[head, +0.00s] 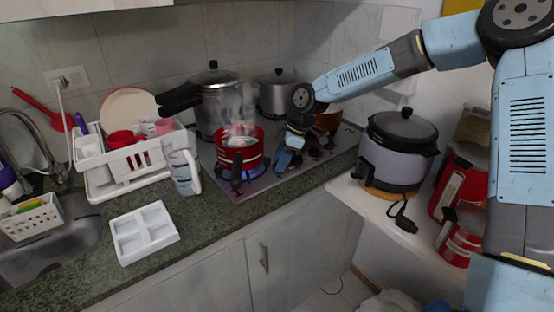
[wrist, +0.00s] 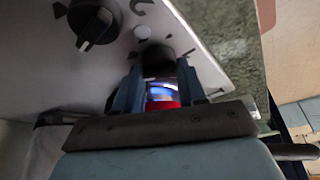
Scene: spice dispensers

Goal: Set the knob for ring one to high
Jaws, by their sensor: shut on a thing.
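The stove's control panel carries dark round knobs (head: 314,152) at its right side in the head view. In the wrist view, one dark knob (wrist: 95,22) with a light pointer mark stands free at the upper left. My gripper (wrist: 157,85) is shut on another dark knob (wrist: 155,57), at the panel's edge side. A shiny blue-white and red patch shows between the fingers; I cannot tell what it is. My gripper (head: 284,160) reaches down to the panel beside the red pot in the head view. The held knob's pointer and the ring labels cannot be read.
A steaming red pot (head: 238,158) sits over a blue flame, close left of my gripper. A large steel pot (head: 218,100) and another pot (head: 277,95) stand behind. A rice cooker (head: 398,150) is at the right. A white tray (head: 143,234) lies on the counter.

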